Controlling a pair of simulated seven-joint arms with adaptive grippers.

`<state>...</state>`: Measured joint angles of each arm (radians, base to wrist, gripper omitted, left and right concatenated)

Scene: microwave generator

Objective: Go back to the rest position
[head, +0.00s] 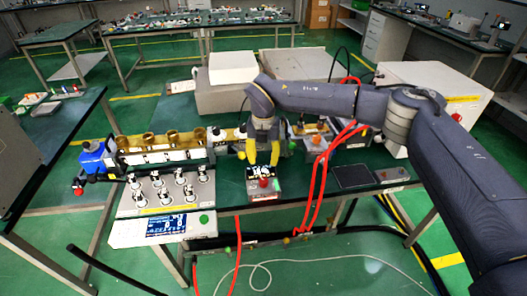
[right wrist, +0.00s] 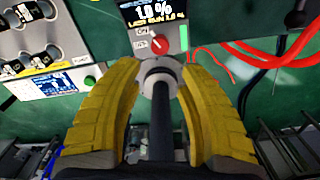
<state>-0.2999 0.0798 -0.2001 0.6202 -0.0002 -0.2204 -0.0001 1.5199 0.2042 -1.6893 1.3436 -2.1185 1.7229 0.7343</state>
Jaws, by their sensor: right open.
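My right gripper (head: 263,155) has yellow fingers and hangs from my right arm above the bench. Its fingers are apart, pointing down over a small box with a lit display and red knob (head: 264,184). In the right wrist view the yellow fingers (right wrist: 160,68) spread on both sides of a dark rod with a grey round end. I cannot tell what this rod belongs to. Nothing is visibly gripped. The display box (right wrist: 155,25) shows just beyond the fingertips, with its red knob. My left gripper is not in view.
A panel with several knobs and a blue screen (head: 160,226) stands left of the display box. Behind it are brass cylinders (head: 160,139) and a blue device (head: 95,158). Red cables (head: 318,180) run right of the gripper. A white cabinet (head: 440,88) stands behind my arm.

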